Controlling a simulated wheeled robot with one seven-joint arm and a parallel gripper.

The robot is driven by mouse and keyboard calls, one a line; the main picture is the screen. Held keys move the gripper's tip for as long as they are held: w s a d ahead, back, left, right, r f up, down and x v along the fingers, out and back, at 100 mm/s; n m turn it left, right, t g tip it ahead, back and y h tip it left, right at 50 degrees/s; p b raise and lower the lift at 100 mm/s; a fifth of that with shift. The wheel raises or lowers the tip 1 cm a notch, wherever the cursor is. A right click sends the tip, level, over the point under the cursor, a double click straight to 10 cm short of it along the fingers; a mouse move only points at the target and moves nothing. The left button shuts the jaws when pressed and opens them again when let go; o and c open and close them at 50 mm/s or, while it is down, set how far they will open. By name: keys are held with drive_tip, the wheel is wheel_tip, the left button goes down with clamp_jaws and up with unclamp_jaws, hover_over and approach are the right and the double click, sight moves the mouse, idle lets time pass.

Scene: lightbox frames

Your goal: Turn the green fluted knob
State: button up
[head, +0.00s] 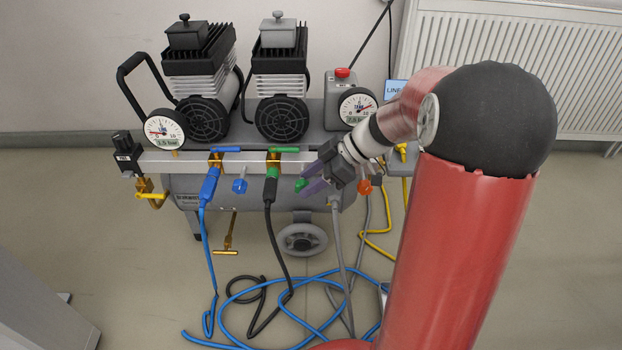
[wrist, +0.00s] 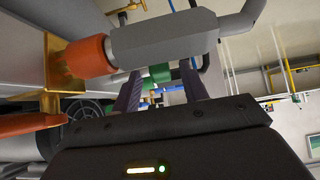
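The green fluted knob (head: 300,185) is below the silver manifold bar, right of the green-handled valve. In the head view it is small and partly covered by my gripper (head: 309,181), whose purple fingers reach it from the right. In the wrist view, a green piece (wrist: 158,74), likely this knob, shows in the gap between the two dark fingers of my gripper (wrist: 160,82). The fingers are apart, with space on both sides of it. I cannot tell whether the knob lies between the fingertips or just beyond them. Its fluting is too small to make out.
A blue knob (head: 240,186) and an orange knob (head: 364,187) flank the green one. A green valve lever (head: 273,160) and black hose (head: 268,215) are close on the left. In the wrist view, a grey hose fitting (wrist: 165,38) with an orange collar (wrist: 90,57) crosses close by.

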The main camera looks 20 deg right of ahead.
sight(300, 182)
drive_tip(key=shift+r, duration=0.1)
drive_tip(key=p+v, duration=0.1)
drive_tip(key=v, duration=0.6)
drive_tip(key=shift+s+d+r, duration=0.1)
drive_tip(key=shift+d+r, duration=0.15)
drive_tip(key=shift+d, duration=0.05)
drive_tip(key=shift+a+g+h+p, duration=0.3)
drive_tip(key=shift+a, duration=0.1)
drive_tip(key=a+r+g+h+p, duration=0.1)
drive_tip(key=a+h, duration=0.1)
drive_tip(key=w+a+h+p, duration=0.1)
drive_tip(key=a+h, duration=0.1)
drive_tip(key=h, duration=0.1)
drive_tip(key=w+a+r+g+h+p, duration=0.1)
drive_tip(key=a+h, duration=0.1)
drive_tip(key=shift+a+r+g+h+p, duration=0.3)
drive_tip(key=shift+a+r+h, duration=0.05)
drive_tip(key=shift+r+h, duration=0.05)
drive_tip(key=shift+w+a+h, duration=0.1)
drive_tip(key=shift+w+h, duration=0.1)
drive_tip(key=shift+h, duration=0.1)
wheel_tip(300, 182, down, 8)
drive_tip(key=shift+r+b, duration=0.2)
drive_tip(key=shift+b, duration=0.8)
